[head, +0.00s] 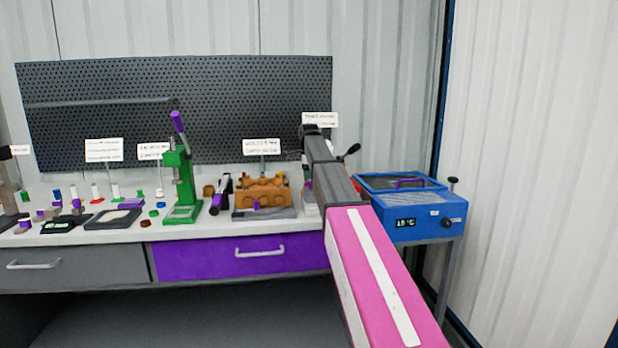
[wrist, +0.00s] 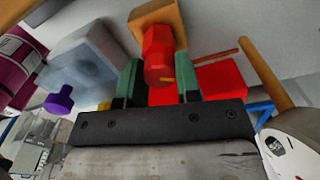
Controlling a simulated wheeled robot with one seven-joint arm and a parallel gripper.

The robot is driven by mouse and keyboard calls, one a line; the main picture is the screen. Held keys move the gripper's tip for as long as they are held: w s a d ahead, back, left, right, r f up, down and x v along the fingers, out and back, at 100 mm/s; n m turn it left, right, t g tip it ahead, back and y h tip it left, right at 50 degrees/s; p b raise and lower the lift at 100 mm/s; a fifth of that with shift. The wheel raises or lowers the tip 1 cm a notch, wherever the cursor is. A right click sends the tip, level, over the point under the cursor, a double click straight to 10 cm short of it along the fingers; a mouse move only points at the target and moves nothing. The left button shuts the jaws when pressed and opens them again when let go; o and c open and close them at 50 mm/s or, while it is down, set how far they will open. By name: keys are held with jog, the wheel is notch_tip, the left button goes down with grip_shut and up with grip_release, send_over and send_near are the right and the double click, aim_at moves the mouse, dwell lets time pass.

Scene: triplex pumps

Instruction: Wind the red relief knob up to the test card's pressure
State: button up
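The red relief knob (wrist: 158,52) shows in the wrist view as a faceted red piece on an orange-brown block (wrist: 158,16). A small yellow mark is on its near end. My gripper (wrist: 160,72) has its two dark green fingers on either side of the knob's near part. No clear gap shows, but I cannot tell whether they touch it. A white round face (wrist: 294,143), perhaps a gauge, is partly in view at lower right; its reading is not legible. In the head view my arm hides the knob and gripper. I cannot identify the test card among the white cards.
In the wrist view, a red block (wrist: 222,80) lies behind the right finger, an orange rod (wrist: 263,80) stands right and a purple knob (wrist: 60,101) left.

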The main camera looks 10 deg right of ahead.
jog(key=o, duration=0.4)
jog(key=shift+c, duration=0.2)
notch_tip(320, 180, up, 11)
jog(key=shift+f, duration=0.15)
dwell(0.3)
